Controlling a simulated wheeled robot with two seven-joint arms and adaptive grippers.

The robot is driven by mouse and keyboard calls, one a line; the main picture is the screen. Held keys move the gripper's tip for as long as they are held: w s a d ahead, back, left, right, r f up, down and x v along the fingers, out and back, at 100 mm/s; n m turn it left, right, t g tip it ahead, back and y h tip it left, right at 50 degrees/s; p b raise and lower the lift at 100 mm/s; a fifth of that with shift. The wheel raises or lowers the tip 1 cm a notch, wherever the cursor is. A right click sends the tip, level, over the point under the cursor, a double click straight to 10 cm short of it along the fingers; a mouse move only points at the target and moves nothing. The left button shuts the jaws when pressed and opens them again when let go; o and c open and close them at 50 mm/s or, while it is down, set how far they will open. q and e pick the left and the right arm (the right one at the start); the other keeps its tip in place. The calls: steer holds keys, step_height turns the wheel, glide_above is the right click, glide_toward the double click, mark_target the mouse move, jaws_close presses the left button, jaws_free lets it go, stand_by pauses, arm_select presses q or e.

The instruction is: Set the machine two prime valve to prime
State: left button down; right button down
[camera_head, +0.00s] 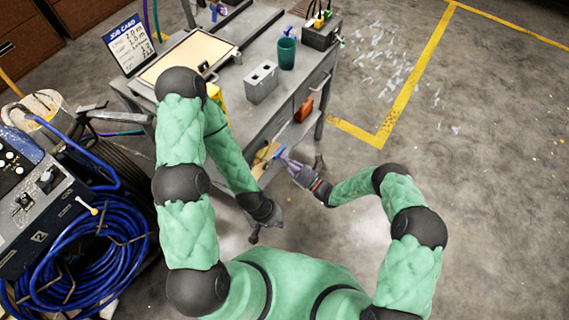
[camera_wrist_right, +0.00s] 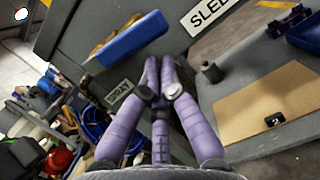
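Machine two (camera_head: 40,205), a grey unit marked "2", is at the left edge of the head view. It has dials, knobs and a pale-tipped lever (camera_head: 88,207) on its near right side. I cannot read which control is the prime valve or its setting. My left gripper (camera_head: 255,236) is low in the middle, well right of the machine and apart from it. Its fingers are small and dark there. My right gripper (camera_head: 289,163) is beside the cart's lower shelf. Its purple fingers fill the middle of the right wrist view (camera_wrist_right: 160,75), with nothing clearly held.
Coiled blue hose (camera_head: 85,255) lies around and below the machine. Floor at right, with yellow lines (camera_head: 410,85), is mostly clear.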

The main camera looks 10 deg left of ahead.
steer(key=shift+r, duration=0.1)
stand_by(0.3)
arm_select(q)
steer(key=shift+f, duration=0.2)
arm_select(e)
steer(key=n, duration=0.1)
steer(key=w+r+n+g, duration=0.1)
steer(key=n, duration=0.1)
steer(key=shift+d+r, duration=0.2)
steer(key=shift+r, duration=0.1)
